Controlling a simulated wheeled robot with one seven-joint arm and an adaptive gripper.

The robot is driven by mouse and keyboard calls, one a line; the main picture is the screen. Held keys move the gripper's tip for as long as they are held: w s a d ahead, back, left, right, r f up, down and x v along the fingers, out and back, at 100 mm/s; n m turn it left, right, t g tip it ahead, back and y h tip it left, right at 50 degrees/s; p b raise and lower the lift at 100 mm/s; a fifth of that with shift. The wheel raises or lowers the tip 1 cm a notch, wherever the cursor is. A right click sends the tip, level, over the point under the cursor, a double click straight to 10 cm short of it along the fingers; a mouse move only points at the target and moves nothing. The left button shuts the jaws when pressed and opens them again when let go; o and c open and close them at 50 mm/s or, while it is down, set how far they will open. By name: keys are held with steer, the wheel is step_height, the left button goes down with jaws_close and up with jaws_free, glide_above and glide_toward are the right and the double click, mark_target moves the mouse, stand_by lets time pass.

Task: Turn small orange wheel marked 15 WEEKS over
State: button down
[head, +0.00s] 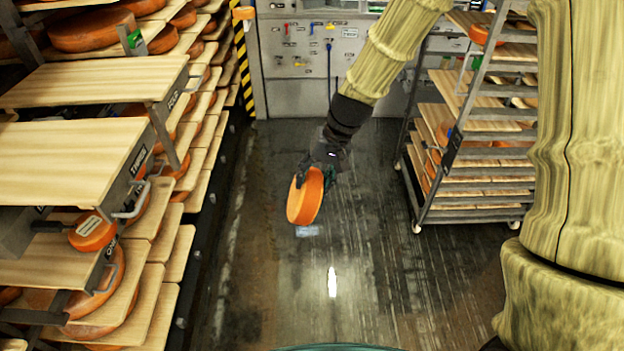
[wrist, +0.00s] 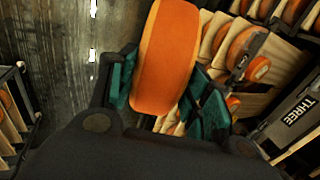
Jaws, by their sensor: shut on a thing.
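A small orange cheese wheel (head: 305,197) hangs in the air over the aisle floor in the head view, tilted nearly on edge. My gripper (head: 318,172) is shut on it from above. In the wrist view the wheel (wrist: 166,58) sits between the two green-padded fingers of my gripper (wrist: 160,92), its orange rim toward the camera. No 15 WEEKS mark can be read on the sides that show.
Shelving with wooden boards (head: 70,150) and several cheese wheels fills the left. Some pull-out boards have labels such as THREE. A wheeled rack (head: 475,140) stands at the right. A grey wall panel (head: 310,50) closes the back. The floor (head: 350,270) between is clear.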

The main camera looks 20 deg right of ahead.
steer(key=shift+s+d+f+t+y+b, duration=0.1)
steer(key=shift+d+t+y+b, duration=0.3)
steer(key=shift+y+b, duration=0.5)
steer(key=shift+s+d+f+t+y+b, duration=0.15)
steer(key=shift+d+f+t+y+b, duration=0.25)
steer(key=shift+y+b, duration=0.9)
steer(key=shift+s+d+f+t+y+b, duration=0.2)
steer(key=shift+d+f+y+b, duration=0.5)
steer(key=shift+b, duration=1)
steer(key=shift+d+f+y+b, duration=0.1)
steer(key=shift+d+y+b, duration=0.05)
steer(key=shift+y+b, duration=0.6)
steer(key=shift+s+d+f+t+y+b, duration=0.15)
steer(key=shift+f+t+y+b, duration=0.4)
steer(key=shift+b, duration=1.6)
steer(key=shift+d+f+t+y+b, duration=0.15)
steer(key=shift+f+y+b, duration=0.35)
steer(key=shift+y+b, duration=1.15)
steer(key=shift+d+f+t+y+b, duration=0.15)
steer(key=shift+f+t+y+b, duration=0.4)
steer(key=shift+b, duration=3.95)
steer(key=shift+s+f+y+b, duration=0.1)
steer(key=shift+y+b, duration=0.2)
steer(key=shift+b, duration=0.4)
steer(key=shift+r+p, duration=0.4)
steer(key=shift+p, duration=1.1)
steer(key=shift+r+g+h+p, duration=0.1)
steer(key=shift+g+h+p, duration=0.15)
steer(key=shift+h+p, duration=0.55)
steer(key=shift+p, duration=0.3)
